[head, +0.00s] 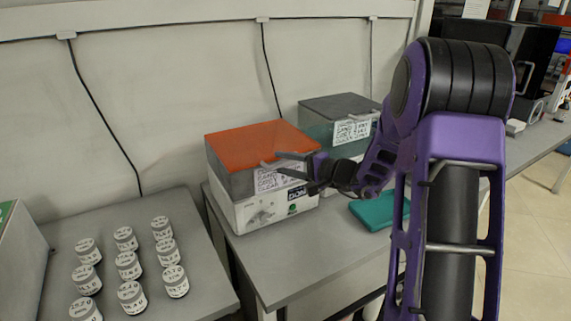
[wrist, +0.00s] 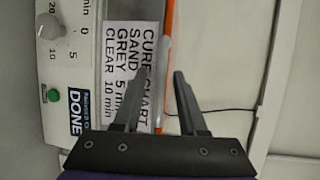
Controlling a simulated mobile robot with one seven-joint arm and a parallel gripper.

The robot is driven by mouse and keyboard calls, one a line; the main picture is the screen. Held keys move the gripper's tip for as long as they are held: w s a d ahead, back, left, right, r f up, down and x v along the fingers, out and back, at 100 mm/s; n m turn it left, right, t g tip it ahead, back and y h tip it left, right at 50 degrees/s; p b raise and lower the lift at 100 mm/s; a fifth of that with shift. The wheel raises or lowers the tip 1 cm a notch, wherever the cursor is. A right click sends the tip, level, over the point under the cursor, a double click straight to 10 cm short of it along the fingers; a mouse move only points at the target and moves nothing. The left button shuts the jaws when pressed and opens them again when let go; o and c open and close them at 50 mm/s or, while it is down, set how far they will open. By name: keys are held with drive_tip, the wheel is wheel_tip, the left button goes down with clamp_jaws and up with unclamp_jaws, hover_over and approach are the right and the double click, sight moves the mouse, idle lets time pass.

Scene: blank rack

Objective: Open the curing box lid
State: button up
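The curing box (head: 238,215) stands on the bench, with a pale front, a knob, a green button and a "CURE CHART" label (wrist: 118,60). Its orange lid (head: 255,142) lies flat and looks closed. In the wrist view the lid's edge shows as a thin orange strip (wrist: 169,30), with a pale bar beside it. My gripper (head: 272,160) is at the box's upper front, near the lid's front edge. Its two fingers (wrist: 162,74) are apart, with the orange strip between them in the picture. I cannot tell whether they touch it.
A second box with a grey-green top (head: 338,107) and a similar label stands behind to the right. A teal flat item (head: 380,211) lies right of the curing box. Several labelled jars (head: 128,266) stand on the grey surface at left. The bench front (head: 300,260) is clear.

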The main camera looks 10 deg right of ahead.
clamp_jaws()
idle(1.2)
